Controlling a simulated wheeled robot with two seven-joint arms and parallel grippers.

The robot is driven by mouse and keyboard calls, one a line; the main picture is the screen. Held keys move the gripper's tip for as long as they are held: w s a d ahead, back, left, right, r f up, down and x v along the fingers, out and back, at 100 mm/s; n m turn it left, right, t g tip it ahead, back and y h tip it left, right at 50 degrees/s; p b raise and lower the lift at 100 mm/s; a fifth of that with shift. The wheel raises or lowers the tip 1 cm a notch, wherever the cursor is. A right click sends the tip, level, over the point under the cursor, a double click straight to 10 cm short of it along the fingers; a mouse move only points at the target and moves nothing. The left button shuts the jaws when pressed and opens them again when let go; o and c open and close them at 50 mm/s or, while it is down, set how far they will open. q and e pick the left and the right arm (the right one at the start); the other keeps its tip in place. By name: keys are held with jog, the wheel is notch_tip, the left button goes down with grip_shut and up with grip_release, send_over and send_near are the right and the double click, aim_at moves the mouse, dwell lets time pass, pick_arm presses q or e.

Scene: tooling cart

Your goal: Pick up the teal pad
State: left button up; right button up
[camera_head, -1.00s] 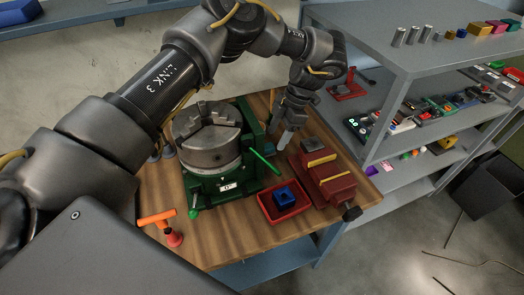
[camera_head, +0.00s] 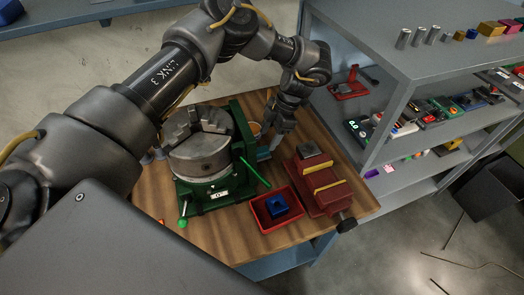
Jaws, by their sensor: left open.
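A small patch of teal (camera_head: 264,154), which looks like the teal pad, shows on the wooden cart top between the green chuck fixture and the red vise. Most of it is hidden by my left gripper and the fixture. My left gripper (camera_head: 274,142) points down just above and beside this patch, with its jaws open. I cannot tell whether a finger touches the pad. My right gripper is not in view.
The grey chuck on its green base (camera_head: 203,160) stands close left of the gripper, with a green lever sticking out. The red vise (camera_head: 318,184) stands to the right. A red tray (camera_head: 262,217) holds a blue block (camera_head: 277,206). A grey shelf (camera_head: 398,65) rises at the right.

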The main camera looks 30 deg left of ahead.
aim_at(261, 150)
pick_arm(q)
jog(key=shift+a+f, duration=0.2)
jog(key=shift+f, duration=0.1)
jog(key=shift+s+a+f+p, duration=0.2)
jog(key=shift+s+f+p, duration=0.2)
jog(key=shift+p, duration=0.35)
jog(key=x, duration=0.1)
jog(key=p+x, duration=0.1)
jog(key=x, duration=0.1)
jog(key=shift+w+f+p, duration=0.25)
jog(key=shift+f+p, duration=0.1)
jog(key=shift+a+f, duration=0.1)
jog(key=shift+f, duration=0.1)
jog(key=shift+s, duration=0.15)
jog(key=shift+c, duration=0.6)
jog(key=c, duration=0.9)
jog(key=shift+c, duration=0.2)
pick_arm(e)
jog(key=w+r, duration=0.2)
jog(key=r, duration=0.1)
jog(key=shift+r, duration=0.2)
pick_arm(q)
jog(key=shift+r, duration=0.1)
